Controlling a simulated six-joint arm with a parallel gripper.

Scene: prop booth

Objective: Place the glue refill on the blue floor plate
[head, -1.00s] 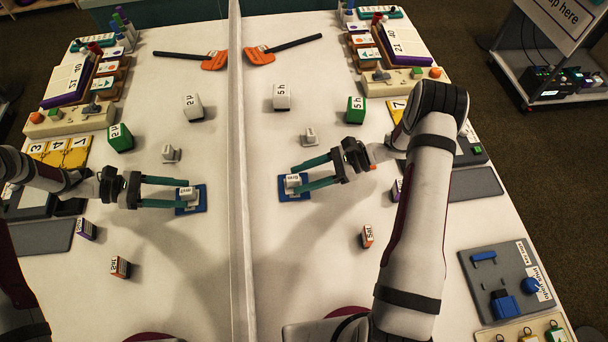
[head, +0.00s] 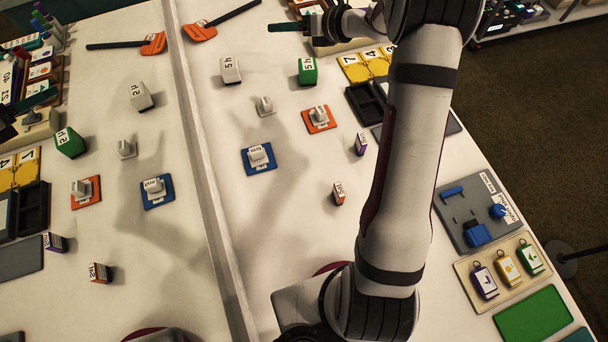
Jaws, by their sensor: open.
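The blue floor plate (head: 274,167) lies flat on the white table, right of the mirror. A small white labelled piece, apparently the glue refill (head: 258,155), stands upright on it; its label is too small to read surely. A similar white piece (head: 319,114) stands on an orange plate (head: 308,126), and another small white piece (head: 265,107) stands on the bare table. My gripper (head: 283,27) is at the top of the head view, well away from the blue plate, open with nothing seen between its fingers.
A tall mirror (head: 205,160) stands along the left and repeats the scene. A white block (head: 230,71) and green block (head: 306,71) stand behind the plates. The table front of the blue plate is mostly clear.

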